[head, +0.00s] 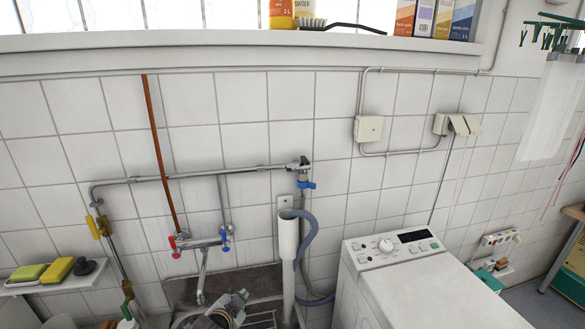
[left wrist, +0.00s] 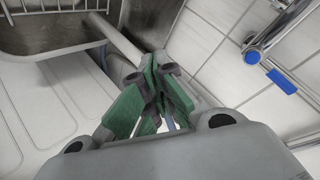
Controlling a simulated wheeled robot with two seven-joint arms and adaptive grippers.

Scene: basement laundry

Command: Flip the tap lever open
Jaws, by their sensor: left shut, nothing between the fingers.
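A small tap with a blue lever (head: 306,185) hangs from the right end of the wall pipe, above the white standpipe. In the left wrist view a blue lever (left wrist: 283,81) on a metal fitting shows at the upper right, apart from my fingers. My left gripper (head: 238,297) is low over the sink in the head view, below and left of the blue lever. Its green-padded fingers (left wrist: 157,73) are together with nothing between them, and touch no lever. My right gripper is in neither view.
A mixer tap (head: 203,242) with red and blue knobs is on the wall above the sink (head: 180,290). A white standpipe (head: 288,240) with a grey hose (head: 303,240) stands between sink and washing machine (head: 400,285). Sponges lie on a shelf (head: 28,285) at left.

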